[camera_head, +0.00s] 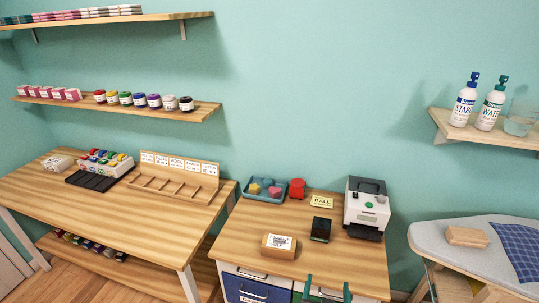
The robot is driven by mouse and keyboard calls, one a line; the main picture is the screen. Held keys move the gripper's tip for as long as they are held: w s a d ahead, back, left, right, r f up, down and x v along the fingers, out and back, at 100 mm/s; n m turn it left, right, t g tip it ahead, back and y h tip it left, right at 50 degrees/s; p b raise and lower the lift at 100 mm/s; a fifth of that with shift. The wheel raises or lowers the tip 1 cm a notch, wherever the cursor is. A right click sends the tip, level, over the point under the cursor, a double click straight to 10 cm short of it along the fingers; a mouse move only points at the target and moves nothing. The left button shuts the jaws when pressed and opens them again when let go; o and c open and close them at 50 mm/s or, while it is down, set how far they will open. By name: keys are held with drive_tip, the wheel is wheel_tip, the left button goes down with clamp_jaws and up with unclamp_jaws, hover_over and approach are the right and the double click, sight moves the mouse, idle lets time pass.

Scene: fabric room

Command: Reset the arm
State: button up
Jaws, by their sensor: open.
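My gripper (327,289) shows only at the bottom edge, as two dark green fingertips standing apart. It is open, and nothing is seen between the fingertips. It is in front of the near edge of the wooden-topped cabinet (350,265). The rest of my arm is out of the picture.
The cabinet top holds a labelled box (279,246), a black device (321,229), a blue tray (264,190), a red object (297,188), a yellow card (321,202) and a white machine (367,208). A long table (125,215) is left, an ironing board (448,236) right.

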drive_tip(key=s+a+f+n+t+y, duration=0.1)
drive_tip(key=s+a+f, duration=0.35)
drive_tip(key=s, duration=0.25)
drive_tip(key=s+a+f+n+y, duration=0.1)
drive_tip(key=s+a+f, duration=0.2)
drive_tip(key=s+a, duration=0.3)
drive_tip(key=s+a+r+y, duration=0.1)
drive_tip(key=s+a+r, duration=0.1)
drive_tip(key=s, duration=0.8)
drive_tip(key=s+a+r+n+t, duration=0.1)
drive_tip(key=s+a+r, duration=0.2)
drive_tip(key=s, duration=0.8)
drive_tip(key=shift+s+a+y, duration=0.15)
drive_tip(key=shift+a+y, duration=0.25)
drive_tip(key=shift+a, duration=0.2)
